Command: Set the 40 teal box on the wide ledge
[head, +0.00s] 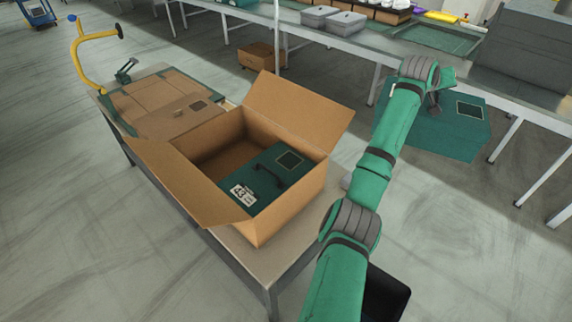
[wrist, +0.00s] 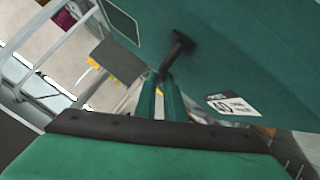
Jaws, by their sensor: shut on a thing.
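The 40 teal box (head: 455,135) hangs from my gripper (head: 435,104) at the right of the head view, in front of the long bench and clear of the work table. In the wrist view the box (wrist: 245,60) fills the upper right, with its white 40 label (wrist: 232,104) and a dark handle (wrist: 178,48). My gripper (wrist: 166,88) is shut on that handle. My arm hides part of the box's left side in the head view. I cannot tell which surface is the wide ledge.
An open cardboard carton (head: 285,213) on the work table (head: 262,262) holds another teal box (head: 268,180) marked 43. Its flaps stand out. The long bench (head: 340,42) carries grey bins (head: 340,22); a large grey block (head: 520,60) is at upper right. Open floor lies between table and bench.

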